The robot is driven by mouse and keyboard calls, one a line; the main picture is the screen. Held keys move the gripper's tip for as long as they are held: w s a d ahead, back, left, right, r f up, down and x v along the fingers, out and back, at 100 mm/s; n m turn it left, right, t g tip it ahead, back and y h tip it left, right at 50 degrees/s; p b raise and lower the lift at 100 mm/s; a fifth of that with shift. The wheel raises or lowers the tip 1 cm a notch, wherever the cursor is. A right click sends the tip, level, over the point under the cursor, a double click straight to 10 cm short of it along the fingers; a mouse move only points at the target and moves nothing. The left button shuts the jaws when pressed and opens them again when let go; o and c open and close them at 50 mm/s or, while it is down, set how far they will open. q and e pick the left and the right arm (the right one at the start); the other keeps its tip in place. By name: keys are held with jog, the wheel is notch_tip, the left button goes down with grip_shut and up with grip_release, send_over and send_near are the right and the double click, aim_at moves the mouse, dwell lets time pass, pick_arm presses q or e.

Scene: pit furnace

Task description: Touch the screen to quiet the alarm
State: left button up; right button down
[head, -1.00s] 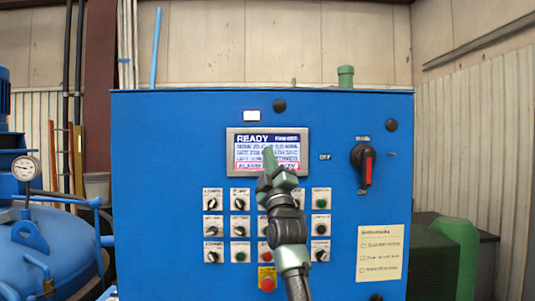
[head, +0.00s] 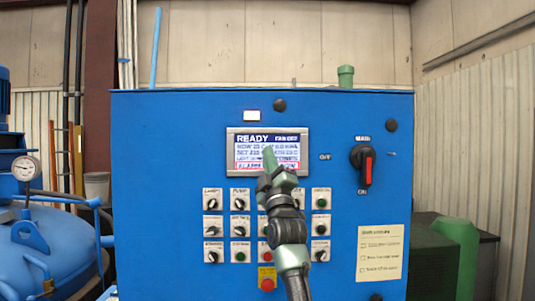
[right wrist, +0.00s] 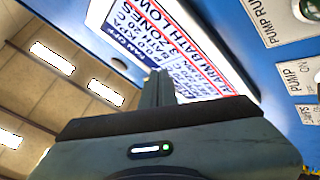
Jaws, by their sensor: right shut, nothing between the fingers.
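The screen (head: 245,150) is a grey-framed display on the blue cabinet front, with a READY heading and a red-outlined alarm line at its bottom. In the right wrist view the screen (right wrist: 205,35) is close and tilted, and the red alarm line mentions the bath being low. My right gripper (head: 268,151) is shut and empty, its fingertips in front of the screen's middle. The fingers (right wrist: 158,80) point toward the screen in the right wrist view; I cannot tell whether they touch it. They hide part of the text. My left gripper is not in view.
Rows of switches and buttons (head: 239,201) sit below the screen, partly behind my right arm, with a red stop button (head: 267,283) lower down. A red-handled rotary switch (head: 366,166) is at the right. A blue vessel with a gauge (head: 26,169) stands left.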

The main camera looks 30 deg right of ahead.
jog(key=shift+w, duration=0.1)
jog(key=shift+w+d+p, duration=0.2)
jog(key=shift+w+p, duration=0.1)
jog(key=shift+w+d+r, duration=0.1)
jog(key=shift+w+d, duration=0.05)
jog(key=shift+w, duration=0.05)
dwell(0.8)
jog(key=shift+s, duration=0.1)
jog(key=shift+s+a, duration=0.4)
jog(key=shift+s, duration=0.1)
dwell(0.3)
jog(key=s, duration=0.1)
jog(key=s+a+b, duration=0.2)
jog(key=s, duration=0.1)
jog(key=shift+s+a, duration=0.1)
jog(key=shift+a, duration=0.15)
